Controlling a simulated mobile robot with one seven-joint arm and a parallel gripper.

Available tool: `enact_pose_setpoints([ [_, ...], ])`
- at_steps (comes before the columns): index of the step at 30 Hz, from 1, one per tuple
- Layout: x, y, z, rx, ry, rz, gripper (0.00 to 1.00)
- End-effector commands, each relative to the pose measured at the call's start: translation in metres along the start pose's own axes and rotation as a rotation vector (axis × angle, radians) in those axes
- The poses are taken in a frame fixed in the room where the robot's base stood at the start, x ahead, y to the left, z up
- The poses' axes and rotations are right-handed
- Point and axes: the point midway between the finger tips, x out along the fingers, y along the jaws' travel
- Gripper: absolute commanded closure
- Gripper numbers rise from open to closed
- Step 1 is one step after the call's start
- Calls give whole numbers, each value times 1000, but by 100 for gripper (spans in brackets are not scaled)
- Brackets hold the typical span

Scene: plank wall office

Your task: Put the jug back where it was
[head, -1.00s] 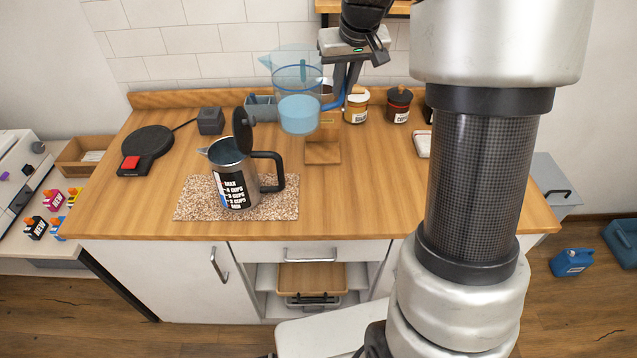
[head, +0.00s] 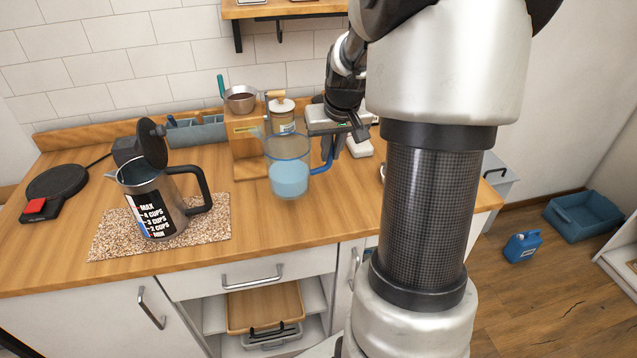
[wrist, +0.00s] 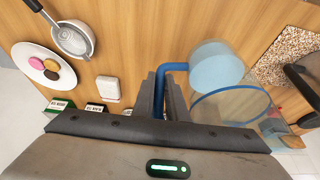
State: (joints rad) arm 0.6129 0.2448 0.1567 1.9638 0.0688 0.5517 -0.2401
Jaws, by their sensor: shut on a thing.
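The clear jug (head: 289,174) has a blue rim and handle and holds pale blue liquid. It looks upright over the wooden counter (head: 335,205), right of the kettle-like pitcher. I cannot tell whether its base touches the counter. My gripper (head: 338,140) is at its right side, shut on the blue handle. In the wrist view the handle (wrist: 161,92) sits between my fingers, and the jug's body (wrist: 232,100) extends to the right. The steel pitcher (head: 160,205) with its black lid raised stands on a speckled mat (head: 108,236).
A wooden stand (head: 245,145) bearing a small pan (head: 240,97) and a lidded jar (head: 284,117) are behind the jug. A black round plate (head: 57,182) lies at the left. The wrist view shows a plate of macarons (wrist: 45,65) and a strainer (wrist: 72,38). Counter in front of the jug is clear.

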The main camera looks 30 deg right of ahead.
Motion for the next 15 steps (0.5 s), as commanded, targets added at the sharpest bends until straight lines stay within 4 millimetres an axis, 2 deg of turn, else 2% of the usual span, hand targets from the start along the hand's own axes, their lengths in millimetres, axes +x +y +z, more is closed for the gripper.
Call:
enact_pose_setpoints([
  [1,8,0,3,1,-1,-1,100],
  [8,23,0,9,1,2,0,100],
  [15,51,0,21,2,1,0,100],
])
